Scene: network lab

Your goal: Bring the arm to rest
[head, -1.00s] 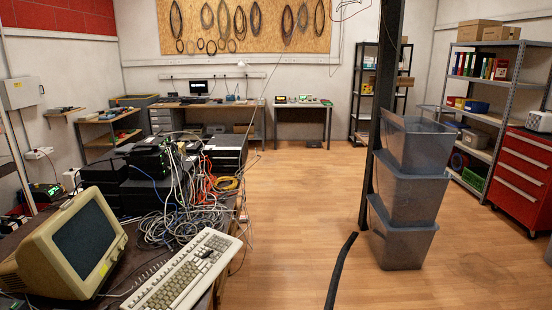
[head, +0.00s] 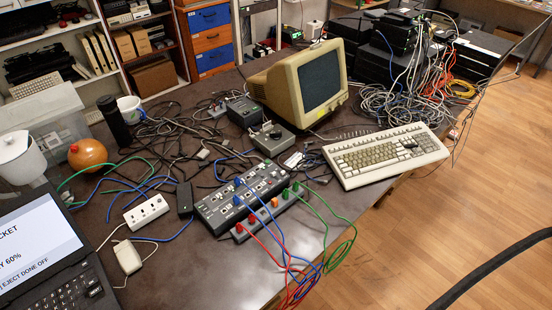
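A long grey panel box (head: 243,195) with several small switches or sockets lies on the dark table, left of the keyboard. A grey box with a round knob on top (head: 272,138) stands behind it, in front of the monitor. A small dark box (head: 247,112) stands further back. The mode button and the port lamp are too small to pick out on any of these, and I cannot tell whether a lamp is lit. My gripper is not in view.
A beige monitor (head: 309,87) and keyboard (head: 386,155) stand to the right. A grey strip with coloured plugs (head: 262,220) trails red, blue and green cables over the front edge. A laptop (head: 42,255), white power strip (head: 146,212) and orange ball (head: 88,154) are left. Loose cables cover much of the table (head: 190,285).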

